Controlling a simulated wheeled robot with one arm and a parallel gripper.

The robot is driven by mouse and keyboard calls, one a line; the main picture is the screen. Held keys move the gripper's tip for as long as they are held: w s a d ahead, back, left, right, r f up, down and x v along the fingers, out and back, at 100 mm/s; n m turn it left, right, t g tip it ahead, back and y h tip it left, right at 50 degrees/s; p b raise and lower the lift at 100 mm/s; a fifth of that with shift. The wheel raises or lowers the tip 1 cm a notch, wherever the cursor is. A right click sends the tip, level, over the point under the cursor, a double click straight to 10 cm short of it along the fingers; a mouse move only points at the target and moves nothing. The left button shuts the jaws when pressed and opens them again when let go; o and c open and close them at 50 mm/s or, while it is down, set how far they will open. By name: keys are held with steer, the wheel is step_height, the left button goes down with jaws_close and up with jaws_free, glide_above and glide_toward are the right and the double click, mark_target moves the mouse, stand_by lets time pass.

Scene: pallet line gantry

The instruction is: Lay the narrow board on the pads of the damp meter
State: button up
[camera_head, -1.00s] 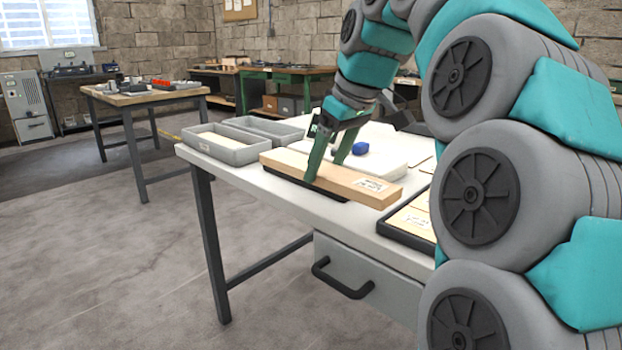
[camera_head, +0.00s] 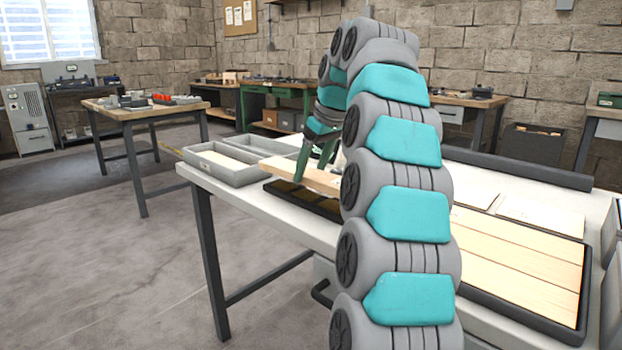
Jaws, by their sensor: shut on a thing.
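My gripper (camera_head: 302,180) has green fingers and is shut on the narrow board (camera_head: 318,180), a pale wooden bar. The board is held level, with its left end showing a little above a low black tray (camera_head: 290,196) with dark squares in it. My arm hides the board's right end and the tray's right part. I cannot make out the damp meter and its pads, as my arm covers the middle of the table.
Two grey bins (camera_head: 222,167) stand at the back left of the white table (camera_head: 235,195). A black-rimmed tray (camera_head: 540,315) of pale boards lies on the right, with labelled sheets behind it. A dark roll (camera_head: 520,168) lies along the table's back.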

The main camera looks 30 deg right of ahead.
mark_target(314, 172)
steer(key=shift+w+d+f, duration=0.1)
steer(key=shift+w+d, duration=0.05)
steer(key=shift+w, duration=0.35)
steer(key=shift+f, duration=1.7)
steer(key=shift+f, duration=0.15)
steer(key=o, duration=1.4)
steer(key=shift+o, duration=0.2)
